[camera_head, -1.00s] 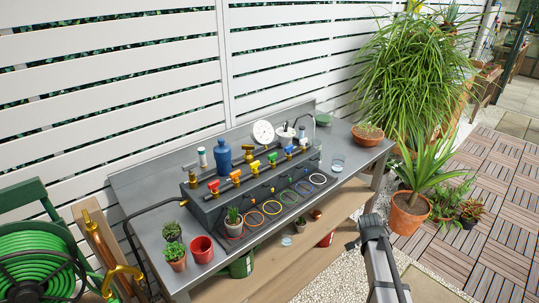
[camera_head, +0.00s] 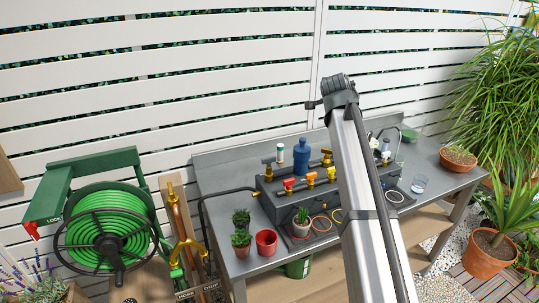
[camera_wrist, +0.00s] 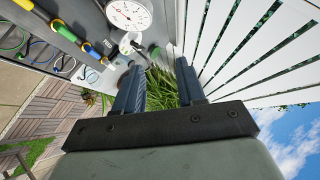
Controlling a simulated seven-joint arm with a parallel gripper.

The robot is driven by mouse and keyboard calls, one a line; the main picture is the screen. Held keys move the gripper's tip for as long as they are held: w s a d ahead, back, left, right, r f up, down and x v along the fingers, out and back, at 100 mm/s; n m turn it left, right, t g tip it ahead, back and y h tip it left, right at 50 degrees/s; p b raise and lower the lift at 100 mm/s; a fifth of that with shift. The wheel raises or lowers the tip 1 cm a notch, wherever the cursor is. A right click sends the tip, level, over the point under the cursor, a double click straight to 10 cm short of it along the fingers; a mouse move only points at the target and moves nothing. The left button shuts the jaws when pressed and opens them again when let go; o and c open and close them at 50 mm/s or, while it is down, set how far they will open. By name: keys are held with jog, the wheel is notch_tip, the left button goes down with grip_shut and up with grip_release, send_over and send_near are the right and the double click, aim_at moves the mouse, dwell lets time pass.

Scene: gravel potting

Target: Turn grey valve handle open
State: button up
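The grey valve handle cannot be clearly made out; in the head view my arm covers part of the valve row. Left of the arm, a red handle (camera_head: 289,184), an orange handle (camera_head: 311,178) and a yellow handle (camera_head: 331,173) show on the dark valve block (camera_head: 275,207). The handles are to the left of the fingers.
A pressure gauge (camera_wrist: 127,13) and a round white object (camera_wrist: 130,43) are near the fingers in the wrist view. A blue bottle (camera_head: 302,160) stands behind the valves. A white slatted fence (camera_head: 240,75) rises behind the bench. A glass (camera_head: 419,184) stands at the right.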

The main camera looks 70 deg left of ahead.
jog(key=s+a+r+g, duration=0.1)
jog(key=s+a+r, duration=0.1)
jog(key=s+a, duration=0.2)
jog(key=n+g+h, duration=0.3)
jog(key=g+h, duration=0.4)
send_over(269, 158)
notch_tip(269, 158, down, 4)
notch_tip(269, 158, down, 13)
jog(key=shift+a, duration=0.15)
jog(key=shift+c, duration=0.4)
grip_shut()
